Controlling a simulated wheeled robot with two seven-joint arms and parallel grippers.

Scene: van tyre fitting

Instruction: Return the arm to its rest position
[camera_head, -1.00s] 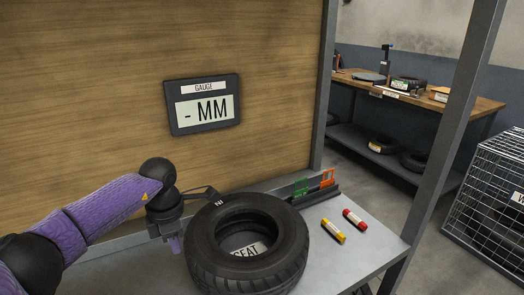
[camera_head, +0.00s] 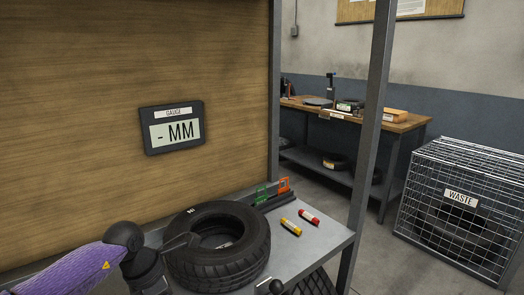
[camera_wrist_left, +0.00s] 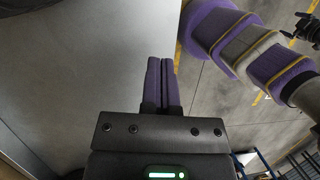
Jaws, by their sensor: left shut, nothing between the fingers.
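My left arm (camera_head: 75,270) comes in from the lower left in the head view, purple with a black joint. Its dark wrist (camera_head: 146,272) is beside the near left side of the tyre, and its fingers are hidden below the frame edge. In the left wrist view my left gripper (camera_wrist_left: 161,62) has its two purple fingers together with nothing between them, over a plain grey surface and apart from any object. My right gripper cannot be made out; purple arm links of mine show at the upper right of the wrist view.
A tyre (camera_head: 247,255) lies flat on the grey bench (camera_head: 318,243). A yellow tube (camera_head: 291,227), a red tube (camera_head: 309,216) and a rack with green and orange gauges (camera_head: 272,201) are beyond it. A gauge display (camera_head: 172,128) reads "- MM". A waste cage (camera_head: 465,205) stands right.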

